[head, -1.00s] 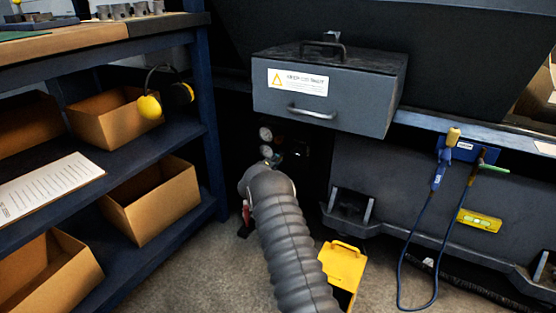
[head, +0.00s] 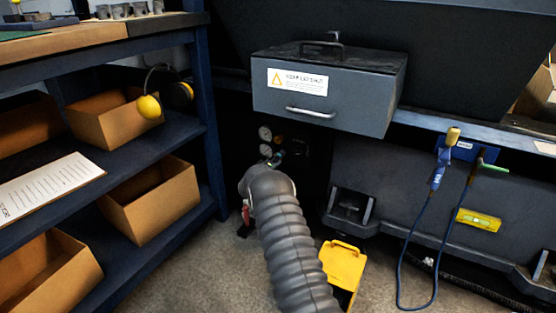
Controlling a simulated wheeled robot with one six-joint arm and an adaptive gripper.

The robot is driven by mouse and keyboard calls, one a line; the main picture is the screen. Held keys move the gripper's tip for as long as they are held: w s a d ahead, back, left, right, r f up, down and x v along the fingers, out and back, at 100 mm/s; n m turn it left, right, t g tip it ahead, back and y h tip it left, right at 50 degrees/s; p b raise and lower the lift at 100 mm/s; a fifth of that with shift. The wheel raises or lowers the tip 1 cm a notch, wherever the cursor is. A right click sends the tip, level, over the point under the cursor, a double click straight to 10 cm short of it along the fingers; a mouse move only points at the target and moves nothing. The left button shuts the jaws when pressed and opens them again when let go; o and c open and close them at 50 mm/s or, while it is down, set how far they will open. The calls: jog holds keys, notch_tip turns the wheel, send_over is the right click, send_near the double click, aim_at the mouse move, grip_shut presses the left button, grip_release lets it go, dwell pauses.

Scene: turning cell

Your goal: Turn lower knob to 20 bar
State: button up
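My gripper (head: 274,160) is small, dark and mostly hidden by the sleeve. I cannot tell whether its fingers are open or shut or touch anything. The lower knob cannot be made out; the arm end covers that area.
The grey drawer box (head: 350,97) with handles overhangs the panel. A blue shelf (head: 213,120) with cardboard boxes and yellow ear defenders (head: 149,106) stands close on the left. A yellow container (head: 343,262) stands on the floor right of my arm. Blue cables hang further right.

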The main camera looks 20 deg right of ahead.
jog(key=shift+o, duration=0.3)
jog(key=shift+a, duration=0.2)
jog(key=v, duration=1.1)
jog(key=shift+s+a, duration=0.3)
